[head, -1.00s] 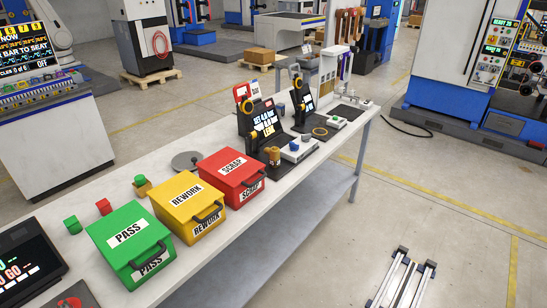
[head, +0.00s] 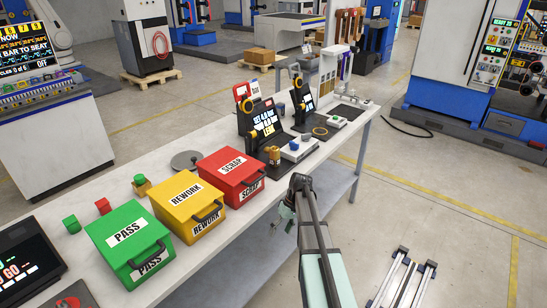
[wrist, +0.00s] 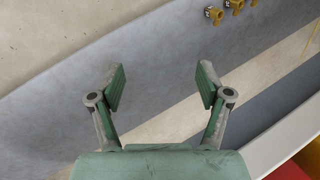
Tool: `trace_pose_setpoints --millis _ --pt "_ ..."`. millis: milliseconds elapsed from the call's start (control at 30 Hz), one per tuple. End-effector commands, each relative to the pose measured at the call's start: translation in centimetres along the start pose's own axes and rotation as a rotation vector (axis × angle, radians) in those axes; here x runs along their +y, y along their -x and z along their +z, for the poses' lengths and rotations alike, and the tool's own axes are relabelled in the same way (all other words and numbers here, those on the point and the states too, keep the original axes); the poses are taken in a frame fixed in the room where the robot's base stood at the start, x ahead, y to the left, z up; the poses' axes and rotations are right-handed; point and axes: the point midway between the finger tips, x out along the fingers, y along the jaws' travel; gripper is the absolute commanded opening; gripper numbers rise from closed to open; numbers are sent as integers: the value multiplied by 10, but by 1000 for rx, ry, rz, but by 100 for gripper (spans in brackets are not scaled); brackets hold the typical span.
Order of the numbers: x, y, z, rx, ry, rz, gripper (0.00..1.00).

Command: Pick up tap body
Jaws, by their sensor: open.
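My gripper (wrist: 162,84) is open and empty in the wrist view, with its two green-padded fingers spread apart. In the head view my gripper (head: 287,210) hangs beside the front edge of the bench, right of the red box. Several small brass-coloured fittings (wrist: 237,5) show at the top right of the wrist view, beyond the fingertips and partly cut off. They may be tap bodies, but they are too small to be sure. A brass-coloured piece (head: 274,155) also stands on the bench by the screen in the head view.
On the white bench (head: 175,143) stand a green PASS box (head: 118,228), a yellow REWORK box (head: 183,195) and a red SCRAP box (head: 226,166). Screen stands (head: 262,122) are behind my gripper. A grey shelf (head: 342,187) runs below the bench top.

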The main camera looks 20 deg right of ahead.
Motion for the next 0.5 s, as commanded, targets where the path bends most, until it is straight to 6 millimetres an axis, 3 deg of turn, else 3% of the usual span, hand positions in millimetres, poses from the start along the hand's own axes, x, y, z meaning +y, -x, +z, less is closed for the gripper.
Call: trace_pose_setpoints --millis 33,267,367,500 --pt "-2 37 -23 24 46 -6 77" --pt "-16 161 -72 106 227 -33 77" --pt "0 194 -106 158 266 47 77" --pt "15 260 -146 238 304 179 77"
